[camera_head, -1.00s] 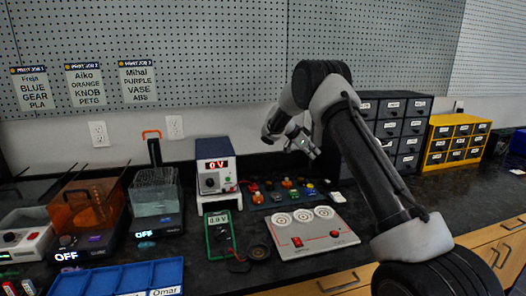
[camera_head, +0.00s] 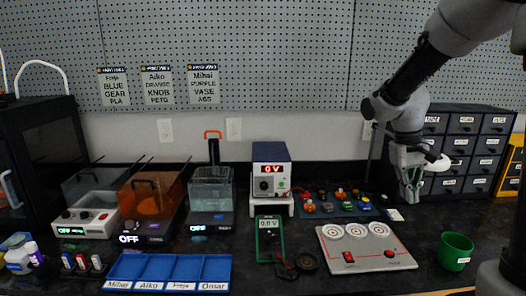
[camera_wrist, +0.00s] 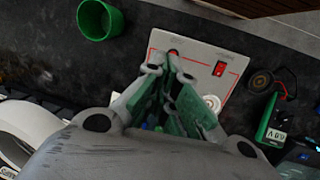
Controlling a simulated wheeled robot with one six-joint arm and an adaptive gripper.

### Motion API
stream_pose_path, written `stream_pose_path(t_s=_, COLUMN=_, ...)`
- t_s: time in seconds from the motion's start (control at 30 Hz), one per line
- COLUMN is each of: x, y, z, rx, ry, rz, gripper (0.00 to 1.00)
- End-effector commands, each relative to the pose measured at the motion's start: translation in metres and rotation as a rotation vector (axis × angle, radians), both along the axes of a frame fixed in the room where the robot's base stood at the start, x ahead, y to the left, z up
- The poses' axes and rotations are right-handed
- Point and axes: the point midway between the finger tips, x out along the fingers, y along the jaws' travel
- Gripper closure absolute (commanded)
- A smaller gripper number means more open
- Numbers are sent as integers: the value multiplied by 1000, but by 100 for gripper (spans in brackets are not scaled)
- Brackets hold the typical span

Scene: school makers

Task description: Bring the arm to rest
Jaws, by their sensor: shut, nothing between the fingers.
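My gripper (camera_head: 411,196) hangs at the right of the head view, fingers pointing down, in front of the dark drawer cabinet and above the black worktop. Its fingers are together with nothing held. In the wrist view my gripper (camera_wrist: 178,103) shows its green-padded fingers over part of the white panel (camera_wrist: 225,62). My arm rises from the gripper to the upper right of the head view.
A green cup (camera_head: 455,251) stands right of the white panel (camera_head: 366,247). A multimeter (camera_head: 269,238), power supply (camera_head: 271,174) and blue tray (camera_head: 168,268) stand further left. The drawer cabinet (camera_head: 463,150) is close behind my gripper. Bare worktop lies around the cup.

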Motion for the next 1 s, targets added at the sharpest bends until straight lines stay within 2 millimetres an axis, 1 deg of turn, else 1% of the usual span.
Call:
stream_pose_path(t_s=0.03, x=-25, y=3, z=12, rx=33, ry=-25, rz=25, gripper=100)
stream_pose_path(t_s=0.07, x=-39, y=6, z=17, rx=53, ry=-37, rz=41, gripper=100)
stream_pose_path(t_s=0.1, x=-58, y=9, z=23, rx=78, ry=-57, rz=60, gripper=100)
stream_pose_path(t_s=0.17, x=-84, y=14, z=31, rx=111, ry=-92, rz=76, gripper=100)
stream_pose_path(t_s=0.2, x=-101, y=17, z=35, rx=131, ry=-118, rz=81, gripper=100)
stream_pose_path(t_s=0.3, x=-138, y=23, z=43, rx=169, ry=-196, rz=63, gripper=100)
stream_pose_path(t_s=0.4, x=-166, y=25, z=50, rx=190, ry=-277, rz=46, gripper=100)
stream_pose_path(t_s=0.5, x=-180, y=24, z=61, rx=192, ry=-355, rz=45, gripper=100)
stream_pose_path(t_s=0.6, x=-184, y=23, z=75, rx=190, ry=-423, rz=46, gripper=100)
stream_pose_path(t_s=0.7, x=-187, y=22, z=82, rx=188, ry=-457, rz=45, gripper=100)
stream_pose_path(t_s=1.0, x=-187, y=22, z=83, rx=187, ry=-464, rz=44, gripper=100)
